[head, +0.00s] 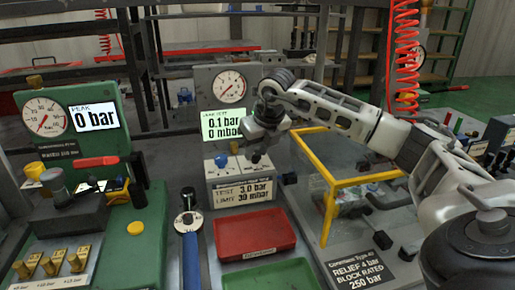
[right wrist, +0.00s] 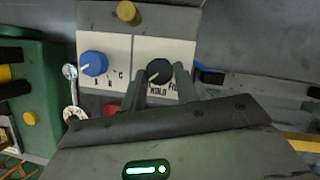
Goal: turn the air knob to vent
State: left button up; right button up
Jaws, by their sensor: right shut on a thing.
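The air knob (right wrist: 158,73) is black with a white pointer mark and sits on a pale panel in the right wrist view. The mark points toward lower left in that picture. Labels that look like HOLD and FILL show beside it; no vent label can be read. My right gripper (right wrist: 160,84) has its fingers on either side of this knob and is shut on it. In the head view the right gripper (head: 257,155) reaches down to the test block (head: 240,170), and it hides the knob. My left gripper is not in view.
A blue knob (right wrist: 94,64) is beside the air knob. Above the block are a gauge (head: 229,87) and a display (head: 222,124) reading 0.1 bar and 0 mbar. A red tray (head: 255,250), a yellow-framed case (head: 328,215) and a green block (head: 140,240) stand around.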

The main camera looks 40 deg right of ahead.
jog(key=shift+r, duration=0.1)
jog(key=o, duration=1)
jog(key=v, duration=1.6)
jog(key=shift+p, duration=0.3)
